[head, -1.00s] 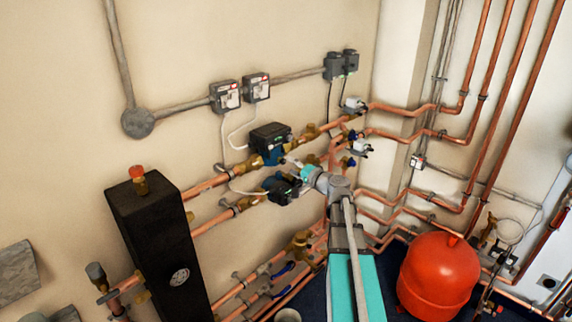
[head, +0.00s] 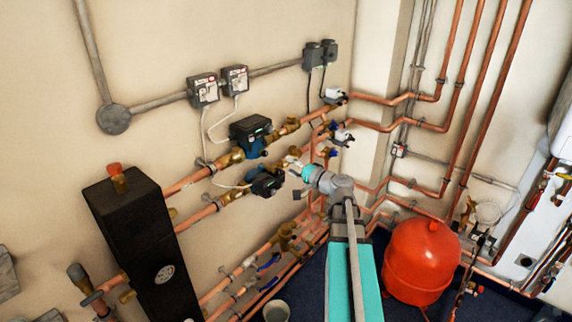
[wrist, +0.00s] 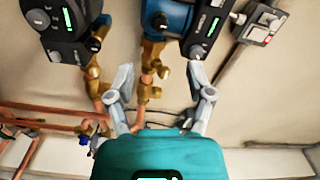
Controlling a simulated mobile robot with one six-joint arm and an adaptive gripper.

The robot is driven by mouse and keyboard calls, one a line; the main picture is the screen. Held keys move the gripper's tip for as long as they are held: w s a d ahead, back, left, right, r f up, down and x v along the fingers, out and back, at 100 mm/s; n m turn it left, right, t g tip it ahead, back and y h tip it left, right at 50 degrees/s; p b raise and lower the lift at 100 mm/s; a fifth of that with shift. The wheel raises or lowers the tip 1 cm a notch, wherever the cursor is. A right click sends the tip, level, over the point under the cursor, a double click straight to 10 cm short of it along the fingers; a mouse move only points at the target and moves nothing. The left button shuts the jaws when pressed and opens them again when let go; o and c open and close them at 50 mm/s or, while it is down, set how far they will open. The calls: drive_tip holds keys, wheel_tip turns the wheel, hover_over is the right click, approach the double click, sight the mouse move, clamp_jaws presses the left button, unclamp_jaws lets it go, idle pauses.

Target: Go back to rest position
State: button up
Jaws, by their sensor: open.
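My gripper (head: 295,175) is at the end of my arm in the middle of the head view, beside the lower pump (head: 267,184). In the wrist view my gripper (wrist: 160,95) has its two grey fingers spread wide apart with nothing held between them. Beyond the fingers are brass pipe fittings (wrist: 149,95). Two dark pumps with green lights show above, one at the upper left (wrist: 70,30) and one with a blue body (wrist: 180,20). The exact gap between my fingertips and the fittings cannot be told.
Copper pipes (head: 400,98) run along the wall and corner. A black insulated column (head: 145,235) stands at left, a red tank (head: 421,262) at right. A small bucket (head: 277,312) is on the dark floor. Control boxes (head: 203,90) hang on the wall.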

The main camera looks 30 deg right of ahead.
drive_tip(key=s+a+f+n+g, duration=0.1)
drive_tip(key=a+f+n+g, duration=0.2)
drive_tip(key=a, duration=0.4)
drive_tip(key=s+a+f+n+g+y, duration=0.1)
drive_tip(key=a+f+n+g, duration=0.1)
drive_tip(key=a+f+g, duration=0.4)
drive_tip(key=s+a+f+n+g, duration=0.1)
drive_tip(key=s+a+f+n, duration=0.15)
drive_tip(key=a, duration=0.45)
drive_tip(key=s+a+f+n+g+h, duration=0.3)
drive_tip(key=s+a+f+g+h, duration=0.4)
drive_tip(key=s, duration=0.3)
drive_tip(key=shift+n, duration=0.35)
drive_tip(key=shift+o, duration=0.2)
idle(0.9)
